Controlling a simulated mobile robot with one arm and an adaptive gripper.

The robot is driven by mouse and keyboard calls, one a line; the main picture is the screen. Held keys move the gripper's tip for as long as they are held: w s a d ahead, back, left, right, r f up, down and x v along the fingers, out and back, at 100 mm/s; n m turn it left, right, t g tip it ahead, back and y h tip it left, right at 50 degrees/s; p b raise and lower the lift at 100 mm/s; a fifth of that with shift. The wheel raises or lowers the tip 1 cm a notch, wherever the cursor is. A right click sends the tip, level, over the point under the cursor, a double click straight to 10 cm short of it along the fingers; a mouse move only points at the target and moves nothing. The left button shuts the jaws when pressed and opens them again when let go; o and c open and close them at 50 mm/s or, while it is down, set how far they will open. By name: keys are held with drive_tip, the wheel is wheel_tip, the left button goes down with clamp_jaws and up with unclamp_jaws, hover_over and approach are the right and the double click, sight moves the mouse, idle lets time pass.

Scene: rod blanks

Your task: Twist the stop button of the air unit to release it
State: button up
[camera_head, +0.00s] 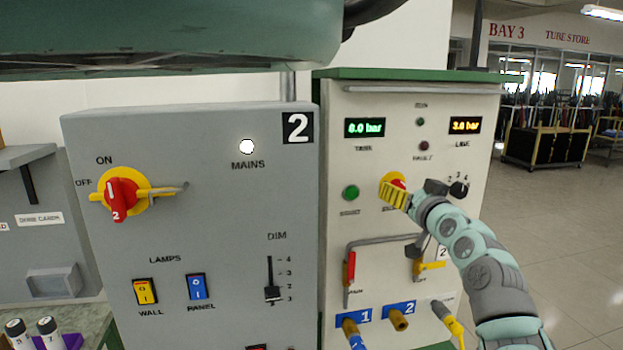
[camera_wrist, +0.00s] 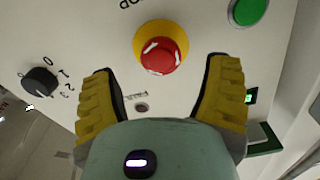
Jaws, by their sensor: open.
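The air unit (camera_head: 385,110) is a cream panel with a green top, right of the grey box in the head view. Its red stop button (camera_wrist: 165,52) sits on a yellow round base (camera_wrist: 140,40) in the wrist view. White marks show on the red cap. In the head view the stop button (camera_head: 397,180) is partly hidden by my gripper (camera_head: 394,196). My gripper also shows in the wrist view (camera_wrist: 162,85), its yellow fingers open and apart. The button lies between and beyond the fingertips. I cannot tell whether either finger touches it.
A green button (camera_head: 351,193) is left of the stop button, and a black selector knob (camera_head: 458,189) is right of it. A bent grey pipe with a red handle (camera_head: 350,270) is below. The grey mains box (camera_head: 210,220) stands left. Open floor (camera_head: 570,230) lies right.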

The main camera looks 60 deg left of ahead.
drive_tip(key=shift+x, duration=2)
drive_tip(key=shift+s, duration=0.2)
drive_tip(key=shift+c, duration=0.3)
drive_tip(key=c, duration=1.1)
drive_tip(key=shift+c, duration=0.2)
drive_tip(key=shift+w+d+m, duration=0.1)
drive_tip(key=shift+m, duration=0.2)
drive_tip(key=shift+d+m+b, duration=0.1)
drive_tip(key=shift+m+b, duration=0.35)
drive_tip(key=shift+m, duration=0.75)
drive_tip(key=shift+f+m+p, duration=0.1)
drive_tip(key=shift+m+p, duration=0.35)
drive_tip(key=shift+m, duration=1.75)
drive_tip(key=shift+c, duration=0.2)
drive_tip(key=shift+w, duration=0.1)
